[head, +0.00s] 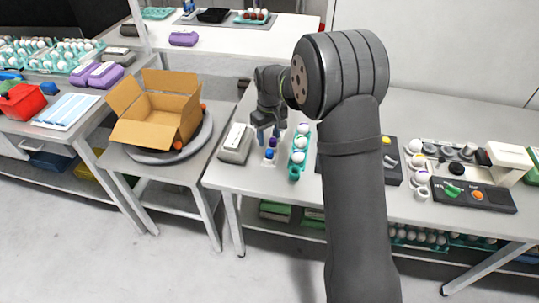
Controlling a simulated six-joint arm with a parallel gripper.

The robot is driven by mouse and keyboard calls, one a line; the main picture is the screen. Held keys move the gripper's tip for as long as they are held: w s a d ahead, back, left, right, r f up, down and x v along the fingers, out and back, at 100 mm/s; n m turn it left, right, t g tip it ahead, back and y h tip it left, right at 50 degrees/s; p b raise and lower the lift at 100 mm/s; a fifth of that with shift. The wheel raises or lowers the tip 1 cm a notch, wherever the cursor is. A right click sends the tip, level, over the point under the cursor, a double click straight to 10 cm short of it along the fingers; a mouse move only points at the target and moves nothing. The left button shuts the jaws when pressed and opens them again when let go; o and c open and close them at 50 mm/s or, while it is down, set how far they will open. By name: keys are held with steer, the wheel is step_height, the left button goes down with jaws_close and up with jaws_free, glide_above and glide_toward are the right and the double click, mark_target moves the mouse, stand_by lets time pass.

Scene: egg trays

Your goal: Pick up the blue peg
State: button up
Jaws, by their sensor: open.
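The blue peg (269,154) stands low on a small pale base on the grey table, near the table's left front part. A purple peg (273,142) is just behind it. My gripper (268,136) points down above the blue peg, with its fingers apart and nothing between them that I can make out. The fingertips look close over the pegs. At this size I cannot tell whether they touch the blue peg or sit around it.
A teal egg tray (294,170) with white eggs stands right beside the pegs. A grey carton (236,143) is to their left. An open cardboard box (155,107) stands on the left table. Black devices (480,197) occupy the right side.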

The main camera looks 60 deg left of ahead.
mark_target(269, 151)
steer(key=f, duration=0.5)
steer(key=shift+s+d+f, duration=0.1)
steer(key=shift+s+d, duration=0.05)
steer(key=shift+d, duration=0.2)
steer(key=c, duration=1)
